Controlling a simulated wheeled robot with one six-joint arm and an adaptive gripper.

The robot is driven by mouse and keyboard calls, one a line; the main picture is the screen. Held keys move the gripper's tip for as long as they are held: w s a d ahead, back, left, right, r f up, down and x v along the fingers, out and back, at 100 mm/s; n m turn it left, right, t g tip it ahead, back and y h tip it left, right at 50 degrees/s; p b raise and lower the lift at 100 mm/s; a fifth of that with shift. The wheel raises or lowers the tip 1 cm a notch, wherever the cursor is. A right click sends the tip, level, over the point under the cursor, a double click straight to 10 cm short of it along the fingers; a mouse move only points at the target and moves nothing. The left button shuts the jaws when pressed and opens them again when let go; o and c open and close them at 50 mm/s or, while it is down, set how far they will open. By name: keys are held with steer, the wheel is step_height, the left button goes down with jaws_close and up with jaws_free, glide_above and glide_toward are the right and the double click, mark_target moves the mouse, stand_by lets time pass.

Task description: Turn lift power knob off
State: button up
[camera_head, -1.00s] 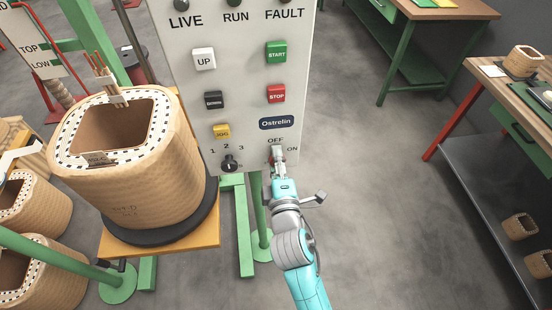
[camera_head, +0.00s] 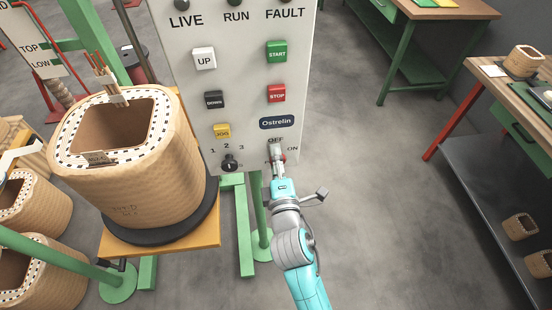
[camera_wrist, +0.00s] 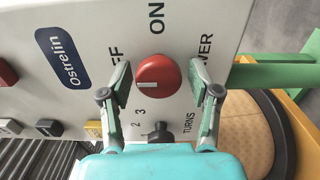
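The red power knob (camera_wrist: 158,75) is on the pale control panel (camera_wrist: 80,28), between my two fingers in the wrist view. A pale mark shows on its left part, towards the partly covered OFF label (camera_wrist: 117,60). The ON label (camera_wrist: 157,18) is above the knob in this view. My gripper (camera_wrist: 158,81) is open, one finger on each side of the knob, with visible gaps. In the head view my gripper (camera_head: 277,149) is at the panel's lower right and hides most of the knob. Whether the fingertips touch the panel is unclear.
A black selector knob (camera_head: 230,162) marked 1, 2, 3 is left of my gripper. The stop button (camera_head: 277,93) and start button (camera_head: 277,51) are above. A large coil (camera_head: 135,175) stands at the left. Open floor (camera_head: 370,190) lies to the right.

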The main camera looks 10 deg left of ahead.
steer(key=shift+s, duration=0.1)
steer(key=v, duration=1.1)
steer(key=shift+s+d, duration=0.2)
steer(key=shift+s, duration=0.15)
